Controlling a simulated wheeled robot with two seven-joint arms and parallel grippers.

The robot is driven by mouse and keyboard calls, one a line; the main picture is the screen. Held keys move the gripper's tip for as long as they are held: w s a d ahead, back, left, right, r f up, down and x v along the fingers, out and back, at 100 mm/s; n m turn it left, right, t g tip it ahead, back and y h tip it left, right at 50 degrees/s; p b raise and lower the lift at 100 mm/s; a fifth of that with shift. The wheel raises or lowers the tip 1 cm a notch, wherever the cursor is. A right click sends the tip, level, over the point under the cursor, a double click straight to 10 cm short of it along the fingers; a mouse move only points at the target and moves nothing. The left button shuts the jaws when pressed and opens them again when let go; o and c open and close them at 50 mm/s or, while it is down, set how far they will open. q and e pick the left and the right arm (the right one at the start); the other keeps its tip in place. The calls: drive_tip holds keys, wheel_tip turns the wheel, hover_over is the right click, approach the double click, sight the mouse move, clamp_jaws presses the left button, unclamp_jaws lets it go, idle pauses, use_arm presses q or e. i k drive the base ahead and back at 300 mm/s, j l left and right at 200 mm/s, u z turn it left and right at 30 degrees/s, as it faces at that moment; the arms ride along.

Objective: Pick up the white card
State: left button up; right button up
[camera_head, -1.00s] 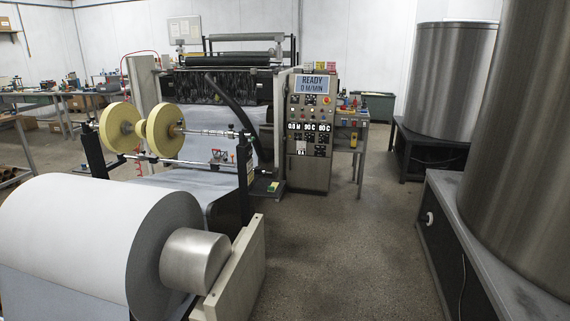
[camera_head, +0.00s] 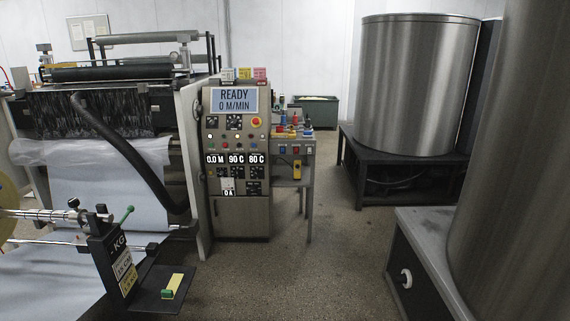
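The cabinet's screen (camera_head: 234,101) reads READY, 0 M/MIN. Neither of my grippers is in view.
The coating machine (camera_head: 100,105) with a dark hose fills the left. A black shelf with a yellow and green block (camera_head: 173,286) juts out low in front. A side table (camera_head: 295,165) stands right of the cabinet. Metal tanks (camera_head: 415,85) stand at right. The middle floor is clear.

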sight(227, 74)
drive_tip(key=i+u, duration=0.1)
drive_tip(key=i, duration=1.25)
drive_tip(key=i+l+u, duration=0.1)
drive_tip(key=i, duration=1.2)
